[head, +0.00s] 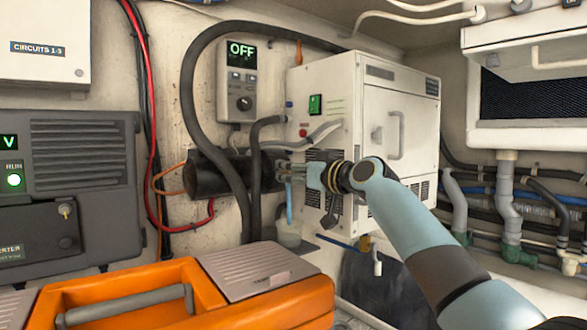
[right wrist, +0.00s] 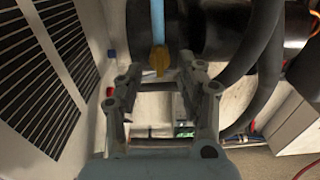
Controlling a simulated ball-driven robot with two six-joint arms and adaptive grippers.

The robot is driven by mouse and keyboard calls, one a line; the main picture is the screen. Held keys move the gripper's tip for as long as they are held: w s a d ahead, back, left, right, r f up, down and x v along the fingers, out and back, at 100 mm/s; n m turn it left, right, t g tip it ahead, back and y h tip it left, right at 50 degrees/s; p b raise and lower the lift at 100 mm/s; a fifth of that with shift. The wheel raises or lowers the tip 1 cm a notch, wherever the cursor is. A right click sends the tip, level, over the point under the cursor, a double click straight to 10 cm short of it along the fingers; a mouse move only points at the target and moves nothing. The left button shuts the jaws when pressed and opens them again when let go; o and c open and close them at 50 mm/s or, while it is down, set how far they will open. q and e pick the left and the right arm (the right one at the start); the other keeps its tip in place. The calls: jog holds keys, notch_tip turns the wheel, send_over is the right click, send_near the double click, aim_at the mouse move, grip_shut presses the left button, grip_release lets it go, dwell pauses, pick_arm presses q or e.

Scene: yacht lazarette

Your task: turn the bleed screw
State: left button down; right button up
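The bleed screw looks like the yellow, wing-shaped piece (right wrist: 159,61) at the top centre of the right wrist view, with a light blue tube (right wrist: 158,20) running from it. My right gripper (right wrist: 166,78) is open, its two fingers apart on either side of the screw's line. Whether they touch it I cannot tell. In the head view my right gripper (head: 287,170) is at the end of the black cylinder (head: 210,173), beside the white cabinet (head: 345,130). The screw is not clear there; the blue tube hangs below the gripper. My left gripper is not in view.
A small clear cup (head: 289,237) stands under the tube. Thick dark hoses (head: 188,90) loop close around the cylinder. A controller (head: 237,80) on the wall reads OFF. An orange toolbox (head: 170,300) fills the lower front. Pipes (head: 508,205) line the right.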

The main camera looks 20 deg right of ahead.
jog(key=shift+c, duration=0.6)
grip_shut()
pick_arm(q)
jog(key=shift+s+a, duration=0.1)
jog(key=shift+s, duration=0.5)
